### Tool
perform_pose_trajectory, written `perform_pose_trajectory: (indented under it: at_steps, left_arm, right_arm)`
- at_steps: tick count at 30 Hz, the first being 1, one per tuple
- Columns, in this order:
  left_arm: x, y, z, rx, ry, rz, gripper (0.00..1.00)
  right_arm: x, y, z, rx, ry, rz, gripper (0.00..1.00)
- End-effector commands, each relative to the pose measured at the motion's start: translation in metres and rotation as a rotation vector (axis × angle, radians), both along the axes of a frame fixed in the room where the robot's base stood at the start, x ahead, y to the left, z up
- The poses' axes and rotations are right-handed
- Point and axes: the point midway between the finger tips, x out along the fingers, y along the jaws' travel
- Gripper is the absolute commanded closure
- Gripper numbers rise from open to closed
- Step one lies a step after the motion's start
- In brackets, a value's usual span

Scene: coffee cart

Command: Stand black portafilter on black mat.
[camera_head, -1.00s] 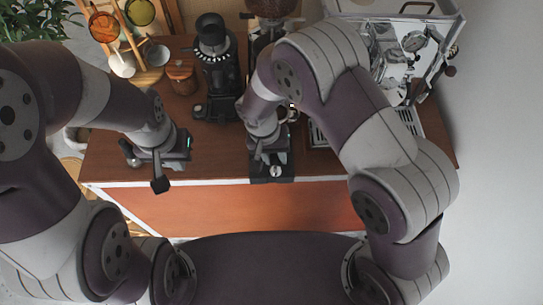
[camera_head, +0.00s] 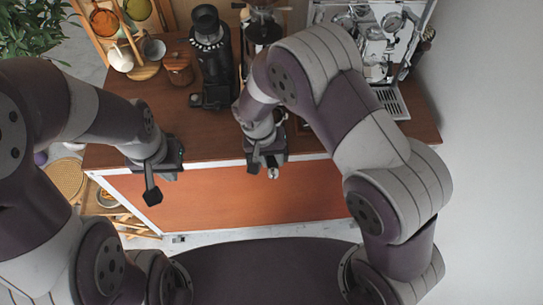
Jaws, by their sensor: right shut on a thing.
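My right gripper (camera_head: 267,166) is over the front edge of the wooden counter (camera_head: 210,142), right of centre. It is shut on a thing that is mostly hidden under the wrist. A small silver piece (camera_head: 273,173) shows at its tip, probably part of the black portafilter. I cannot see the handle or basket clearly. The black mat cannot be told apart from the dark gripper here. My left gripper (camera_head: 146,178) is at the counter's front left edge, with its fingers apart and nothing seen between them.
A black grinder (camera_head: 209,62) stands at the back middle, with a second machine (camera_head: 262,28) right of it. The chrome espresso machine (camera_head: 375,45) is at the back right. A brown jar (camera_head: 178,69) and a wooden stand with cups are at the back left. The left front counter is clear.

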Motion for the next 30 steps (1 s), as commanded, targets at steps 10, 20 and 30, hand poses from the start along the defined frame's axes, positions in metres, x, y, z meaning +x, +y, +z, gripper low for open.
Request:
perform_pose_trajectory:
  at_steps: [10, 20, 30]
  left_arm:
    - [0.000, 0.000, 0.017, 0.000, 0.000, 0.000, 1.00]
    - [0.000, 0.000, 0.015, 0.000, 0.000, 0.000, 1.00]
    - [0.000, 0.000, 0.012, 0.000, 0.000, 0.000, 1.00]
  right_arm:
    - [0.001, 0.000, 0.022, 0.002, -0.002, 0.000, 1.00]
    - [-0.033, 0.001, 0.021, 0.002, -0.002, 0.002, 1.00]
    - [-0.077, 0.000, 0.021, 0.002, -0.003, 0.003, 1.00]
